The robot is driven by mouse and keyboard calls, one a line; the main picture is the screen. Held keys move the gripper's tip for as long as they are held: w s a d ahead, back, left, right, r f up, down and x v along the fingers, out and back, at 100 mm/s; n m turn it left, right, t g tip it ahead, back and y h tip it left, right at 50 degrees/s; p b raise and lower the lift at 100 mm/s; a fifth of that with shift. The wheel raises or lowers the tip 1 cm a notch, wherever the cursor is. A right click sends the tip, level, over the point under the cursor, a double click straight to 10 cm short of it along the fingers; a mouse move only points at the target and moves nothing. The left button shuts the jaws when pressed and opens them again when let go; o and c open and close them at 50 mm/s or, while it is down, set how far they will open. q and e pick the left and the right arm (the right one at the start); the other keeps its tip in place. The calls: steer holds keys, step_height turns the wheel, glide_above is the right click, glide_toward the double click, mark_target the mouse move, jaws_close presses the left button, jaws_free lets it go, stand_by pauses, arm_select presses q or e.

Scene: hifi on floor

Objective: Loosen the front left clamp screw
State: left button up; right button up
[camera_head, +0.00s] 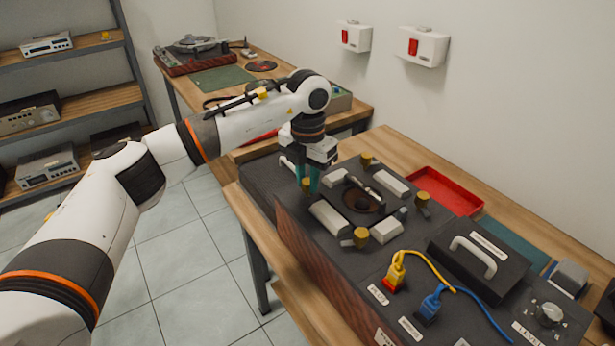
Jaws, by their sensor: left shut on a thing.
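A dark-topped hifi unit with wood sides (294,236) lies on the wooden bench. Several brass clamp screws stand around a round dark speaker driver (362,202) set in its top among pale blocks. My left gripper (308,183) points down at the left side of the unit, its teal fingers shut on the leftmost brass clamp screw (306,184). The fingers partly hide that screw. Other brass screws stand clear of it: one nearer (360,237), one at the back (366,159) and one at the right (422,198). My right gripper is out of view.
A red tray (446,191) lies behind the unit. Yellow (396,272) and blue (430,303) plugs with cables, a black handled box (478,264) and a knob (549,314) crowd the right. A turntable (196,45) stands on the far bench. Open shelves stand at left.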

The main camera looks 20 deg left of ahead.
mark_target(307, 181)
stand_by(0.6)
arm_select(q)
steer(key=o, duration=1)
step_height(307, 181, up, 12)
steer(key=shift+r+b, duration=0.1)
steer(key=shift+b, duration=0.35)
